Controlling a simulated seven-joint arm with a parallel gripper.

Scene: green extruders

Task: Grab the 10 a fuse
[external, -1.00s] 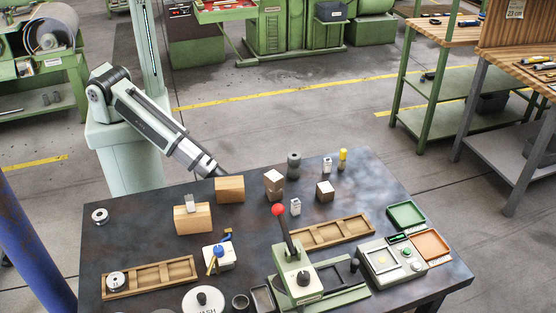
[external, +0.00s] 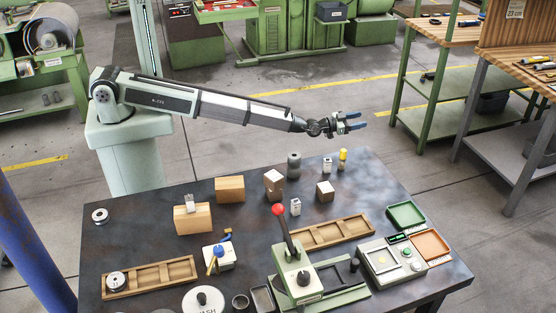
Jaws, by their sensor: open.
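My gripper (external: 357,122) has two blue fingers, which are apart with nothing between them. It is in the air above and beyond the table's back edge, above the yellow-topped cylinder (external: 343,157). I cannot read any label, so I cannot tell which thing is the 10 A fuse. Small whitish marked pieces stand at the back right (external: 327,165), near the middle (external: 296,207) and on a wooden block at the left (external: 190,204).
The dark table (external: 140,235) holds wooden blocks (external: 230,189), a grey cylinder (external: 293,165), a green press with a red knob (external: 279,210), wooden trays (external: 152,279), a control box (external: 393,262) and green and orange bins (external: 405,214). Open air surrounds my gripper.

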